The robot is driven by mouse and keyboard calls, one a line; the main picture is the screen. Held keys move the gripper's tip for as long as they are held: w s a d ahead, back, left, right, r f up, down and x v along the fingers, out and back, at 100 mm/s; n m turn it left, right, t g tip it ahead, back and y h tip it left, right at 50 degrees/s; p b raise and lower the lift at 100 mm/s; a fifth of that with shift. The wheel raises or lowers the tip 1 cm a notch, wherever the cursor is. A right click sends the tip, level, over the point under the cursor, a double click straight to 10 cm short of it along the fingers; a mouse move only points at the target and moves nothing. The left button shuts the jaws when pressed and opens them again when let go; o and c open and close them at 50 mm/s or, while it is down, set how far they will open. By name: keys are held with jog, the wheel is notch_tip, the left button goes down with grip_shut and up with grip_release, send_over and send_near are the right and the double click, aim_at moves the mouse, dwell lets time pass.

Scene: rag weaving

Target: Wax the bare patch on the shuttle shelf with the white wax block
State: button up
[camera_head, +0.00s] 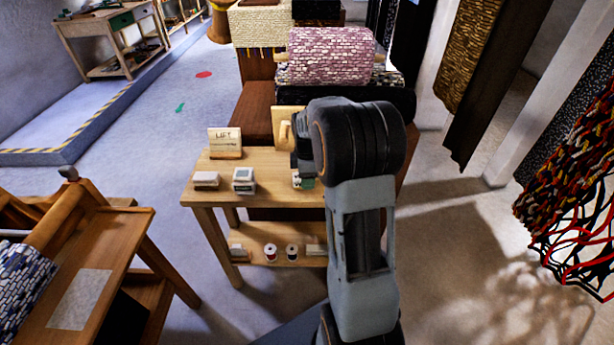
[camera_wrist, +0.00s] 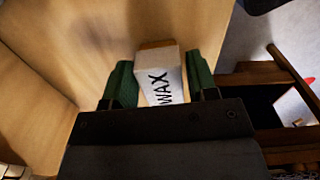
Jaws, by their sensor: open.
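The white wax block (camera_wrist: 160,80), marked WAX and with a tan end, lies on a pale wooden surface in the wrist view. My gripper (camera_wrist: 160,84) is open, with one green finger on each side of the block. I cannot tell whether the fingers touch it. In the head view my gripper (camera_head: 303,180) is over the right part of the small table, and my arm hides much of that spot. A pale rectangular patch (camera_head: 80,299) lies on the sloping wooden shelf (camera_head: 112,243) of the loom at the lower left, well away from my gripper.
The small table (camera_head: 270,197) also bears a LIFT sign (camera_head: 225,142) and two small blocks, one grey-white (camera_head: 205,180) and one with a label (camera_head: 243,180). Spools (camera_head: 271,252) stand on its lower shelf. Rugs hang at the right. Floor is open between loom and table.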

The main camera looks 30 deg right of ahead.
jog(key=shift+r+p, duration=0.15)
jog(key=shift+p, duration=0.15)
jog(key=shift+c, duration=0.3)
jog(key=c, duration=0.6)
jog(key=shift+c, duration=0.2)
jog(key=shift+r, duration=0.1)
jog(key=shift+r+p, duration=2.6)
jog(key=shift+r, duration=0.3)
